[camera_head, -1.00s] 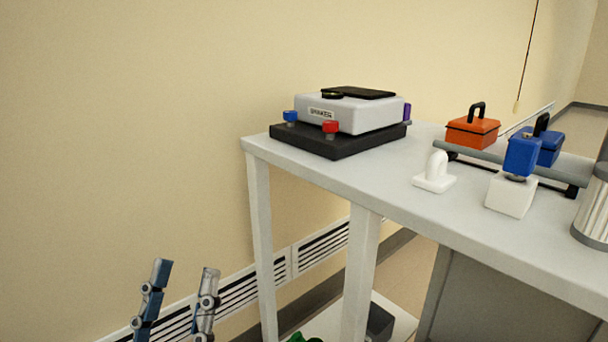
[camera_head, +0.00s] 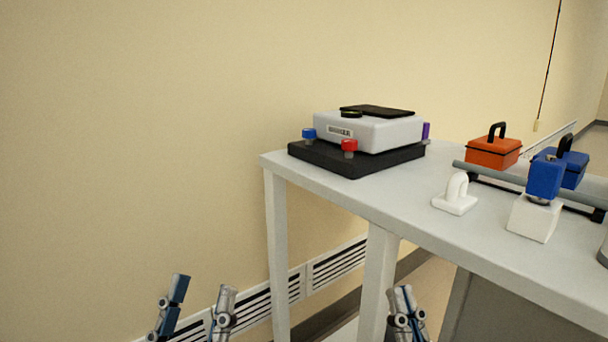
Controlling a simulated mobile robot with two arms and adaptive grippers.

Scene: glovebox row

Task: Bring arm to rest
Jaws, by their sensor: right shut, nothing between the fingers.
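My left gripper (camera_head: 204,283) is at the bottom left of the head view. Its two fingers point up and stand well apart, with nothing between them. My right gripper (camera_head: 405,290) is at the bottom, right of the middle, in front of the table's legs. Its fingers are close together and hold nothing. Both grippers appear low in the view, clear of the tabletop. The rest of both arms is out of view.
A light grey table (camera_head: 365,200) stands at the right. It bears a shaker (camera_head: 375,130) with blue and red knobs, a white hook-shaped piece (camera_head: 456,196), a white block (camera_head: 533,218) with a blue top, and orange (camera_head: 493,152) and blue (camera_head: 572,170) boxes. A bare wall is left.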

